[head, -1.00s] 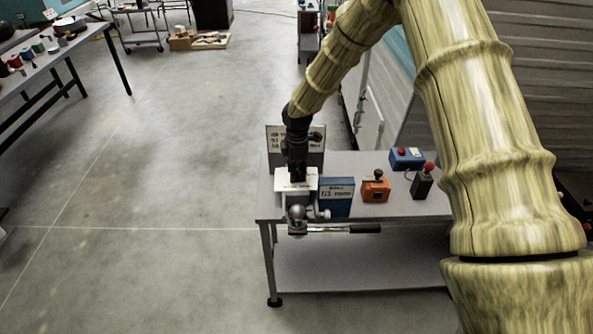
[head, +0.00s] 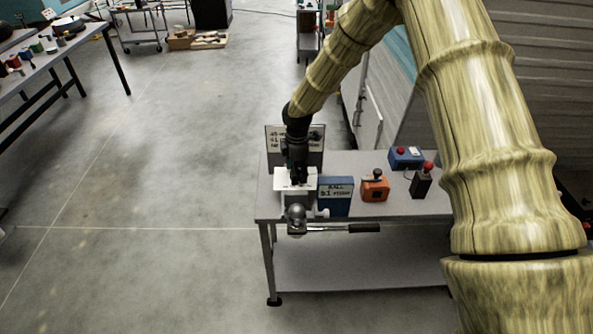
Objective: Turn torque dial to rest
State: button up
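My gripper (head: 299,180) is at the left end of a small grey workbench (head: 395,222), pointing down at a white block-shaped fixture (head: 283,179). Its dark fingers reach the top of the fixture; I cannot tell whether they are open or shut, or whether they touch it. No torque dial can be made out; the spot under the fingers is hidden by my gripper. A silver ball-shaped part (head: 296,213) with a black-handled bar (head: 345,229) sits at the bench's front edge below the fixture.
A blue labelled box (head: 335,197) stands just right of the fixture. Farther right are an orange box with a black knob (head: 374,188), a blue box with a red button (head: 406,157) and a black red-topped device (head: 422,182). A sign board (head: 311,150) stands behind.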

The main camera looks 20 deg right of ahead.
jog(key=shift+r, duration=0.2)
notch_tip(320, 180, up, 12)
jog(key=shift+s+f, duration=0.2)
jog(key=shift+s, duration=0.1)
jog(key=shift+r, duration=0.1)
dwell(0.5)
